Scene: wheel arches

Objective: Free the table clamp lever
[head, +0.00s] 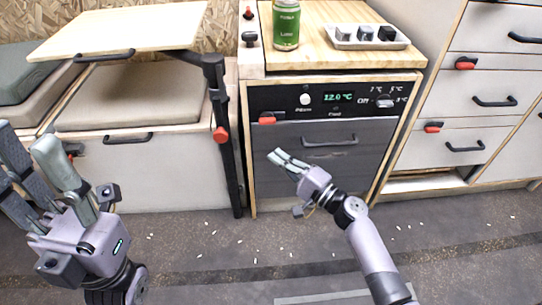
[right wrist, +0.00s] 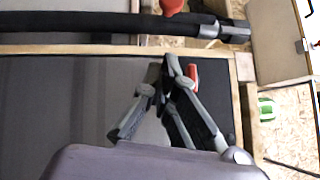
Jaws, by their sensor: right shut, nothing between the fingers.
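The clamp lever (head: 220,134) is a small red-orange knob on the black post (head: 230,165) that supports the swing table (head: 125,30). In the right wrist view a red knob (right wrist: 172,5) shows at the top edge, on the black post (right wrist: 90,22) lying across the picture. My right gripper (head: 279,157) is shut and empty, in front of the fridge drawer, right of the lever and apart from it. Its fingertips (right wrist: 174,66) point toward the fridge's edge. My left gripper (head: 27,145) is open and empty at the far left, well away from the lever.
The grey fridge front (head: 330,150) has a red latch (head: 267,118) near the lever. A green can (head: 286,25) and a tray (head: 366,38) stand on the worktop above. Drawers (head: 465,125) are on the right. A cushioned bench (head: 140,95) is behind the post. The floor in front is open.

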